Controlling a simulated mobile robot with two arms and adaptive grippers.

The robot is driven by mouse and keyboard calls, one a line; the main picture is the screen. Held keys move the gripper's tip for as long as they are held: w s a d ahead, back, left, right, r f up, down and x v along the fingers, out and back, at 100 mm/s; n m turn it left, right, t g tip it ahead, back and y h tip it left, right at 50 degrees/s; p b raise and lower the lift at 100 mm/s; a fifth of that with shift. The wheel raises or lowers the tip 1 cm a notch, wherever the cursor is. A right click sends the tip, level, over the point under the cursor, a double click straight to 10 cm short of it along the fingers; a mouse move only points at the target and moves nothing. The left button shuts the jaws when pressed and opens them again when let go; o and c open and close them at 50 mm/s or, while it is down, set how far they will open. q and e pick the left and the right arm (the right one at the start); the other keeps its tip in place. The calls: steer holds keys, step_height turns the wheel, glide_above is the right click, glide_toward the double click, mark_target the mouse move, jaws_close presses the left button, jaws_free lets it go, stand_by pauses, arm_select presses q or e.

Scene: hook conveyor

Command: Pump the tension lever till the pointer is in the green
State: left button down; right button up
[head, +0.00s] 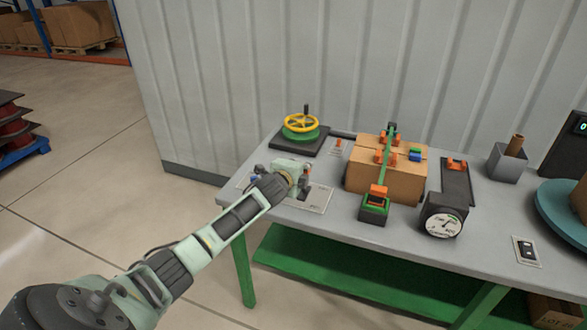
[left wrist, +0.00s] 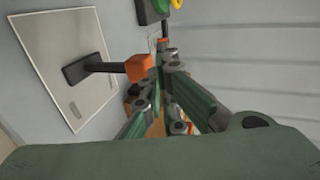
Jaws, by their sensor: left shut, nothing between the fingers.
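The round white gauge (head: 443,222) faces me at the front of a black unit (head: 457,188) with an orange part (head: 456,163) at its far end. Its pointer is too small to read against a green zone. A green block with an orange handle (head: 378,191) sits at the near end of a green strap (head: 385,160) over a cardboard box. My left gripper (head: 301,180) is shut and empty above a pale plate (head: 319,203). In the left wrist view, an orange-ended black lever-like part (left wrist: 139,68) stands on the plate beside the fingers (left wrist: 165,75). My right gripper is out of view.
A yellow handwheel (head: 300,122) stands at the back left of the grey table (head: 400,243). A grey cup (head: 507,162), a small switch panel (head: 527,251) and a teal turntable (head: 560,213) are on the right. A ribbed wall closes the back.

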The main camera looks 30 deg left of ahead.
arm_select(q)
steer(key=r+v, duration=0.1)
steer(key=v, duration=0.5)
steer(key=shift+s+r+b, duration=0.15)
steer(key=shift+r+b, duration=0.1)
steer(key=shift+b, duration=0.15)
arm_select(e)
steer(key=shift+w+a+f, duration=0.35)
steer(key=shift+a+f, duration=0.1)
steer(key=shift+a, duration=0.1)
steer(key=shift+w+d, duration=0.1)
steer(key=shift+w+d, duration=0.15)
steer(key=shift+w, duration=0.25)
